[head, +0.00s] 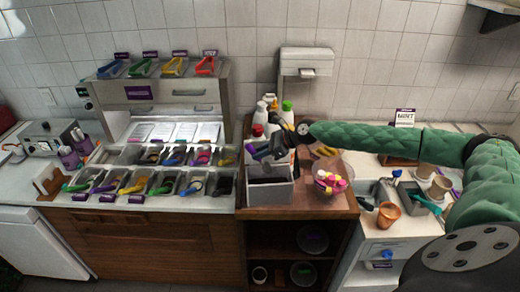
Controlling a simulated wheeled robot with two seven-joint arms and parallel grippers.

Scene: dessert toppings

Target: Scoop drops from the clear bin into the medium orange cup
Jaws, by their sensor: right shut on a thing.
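My right gripper (270,150) reaches in from the right over a grey-white box (268,190) on the wooden counter. It is shut on a small dark object with a purple part, perhaps a scoop; the object is too small to identify surely. A medium orange cup (388,215) stands on the white counter at the right, below my right arm. Several clear bins with dark or coloured contents and coloured scoops, such as one clear bin (221,187), sit in the topping station at left. Which one holds the drops cannot be told. My left gripper is not in view.
A clear bowl (330,184) with pink and yellow pieces stands right of the box. Bottles (287,112) stand behind the gripper. Brown cups (440,187) and a grey container with a blue-green scoop (418,198) are at right.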

